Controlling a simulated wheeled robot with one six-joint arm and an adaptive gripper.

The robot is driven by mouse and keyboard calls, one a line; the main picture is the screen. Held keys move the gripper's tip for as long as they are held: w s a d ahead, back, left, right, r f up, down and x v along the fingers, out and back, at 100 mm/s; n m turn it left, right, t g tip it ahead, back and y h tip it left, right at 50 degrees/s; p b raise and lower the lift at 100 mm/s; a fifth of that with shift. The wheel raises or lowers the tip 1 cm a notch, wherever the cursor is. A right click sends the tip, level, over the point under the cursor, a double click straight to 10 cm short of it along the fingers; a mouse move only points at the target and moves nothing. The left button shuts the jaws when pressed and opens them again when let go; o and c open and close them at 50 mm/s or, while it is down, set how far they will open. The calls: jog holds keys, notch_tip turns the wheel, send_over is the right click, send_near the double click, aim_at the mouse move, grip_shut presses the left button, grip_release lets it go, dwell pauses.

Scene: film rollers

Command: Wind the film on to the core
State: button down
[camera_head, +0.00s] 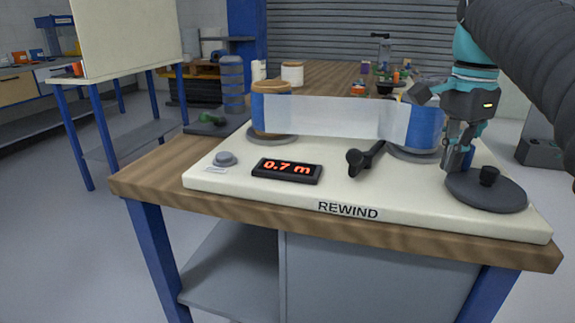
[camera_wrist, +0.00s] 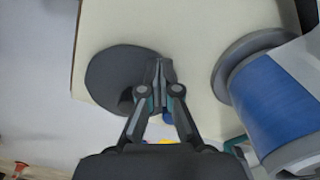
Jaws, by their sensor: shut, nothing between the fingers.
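A cream board labelled REWIND (camera_head: 400,208) lies on a wooden bench. A brown core (camera_head: 271,112) stands at its back left and a blue roll (camera_head: 425,128) at its back right; a pale translucent film (camera_head: 335,116) spans between them. A dark crank disc (camera_head: 505,196) with an upright black knob (camera_head: 488,176) sits at the front right. My gripper (camera_head: 457,166) points down at the disc's back left edge, shut and empty, apart from the knob. In the wrist view the shut fingertips (camera_wrist: 161,66) overlap the edge of the disc (camera_wrist: 108,72); the blue roll (camera_wrist: 268,105) stands beside them.
A red-lit display (camera_head: 287,170) reads 0.7 m. A grey button (camera_head: 225,159) is at the board's left. A black lever (camera_head: 364,159) stands mid-board, in front of the film. The board's front strip is clear. Another bench (camera_head: 335,75) with small items stands behind.

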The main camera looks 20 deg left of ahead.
jog(key=shift+s+a+f, duration=0.1)
jog(key=shift+s+a, duration=0.65)
jog(key=shift+a, duration=0.05)
jog(key=shift+c, duration=0.6)
grip_release()
notch_tip(320, 180, up, 7)
jog(key=p, duration=0.5)
dwell(0.4)
